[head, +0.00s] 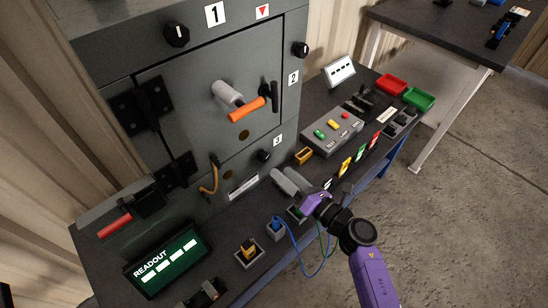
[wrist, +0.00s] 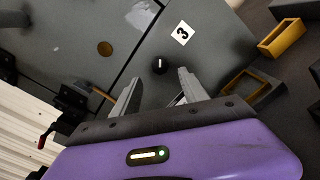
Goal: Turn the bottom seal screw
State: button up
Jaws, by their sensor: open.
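The bottom seal screw (head: 264,155) is a small black round knob low on the front of the grey enclosure (head: 205,90), beside the white label 3 (head: 277,141). In the wrist view the screw (wrist: 160,66) shows whole, with a light mark on its face, just beyond and between my fingertips. My gripper (head: 283,172) is purple with grey fingers. It is open and empty, in front of and slightly to the lower right of the screw in the head view. The fingers appear apart from the screw. Label 3 (wrist: 183,33) lies above right of it in the wrist view.
A yellow open block (head: 303,156) and a grey button box (head: 332,131) stand right of my gripper. A blue connector (head: 276,225) with wires sits below it.

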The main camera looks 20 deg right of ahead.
aim_at(266, 159)
jog(key=x, duration=0.7)
jog(key=shift+w, duration=0.25)
jog(key=shift+c, duration=0.2)
grip_shut()
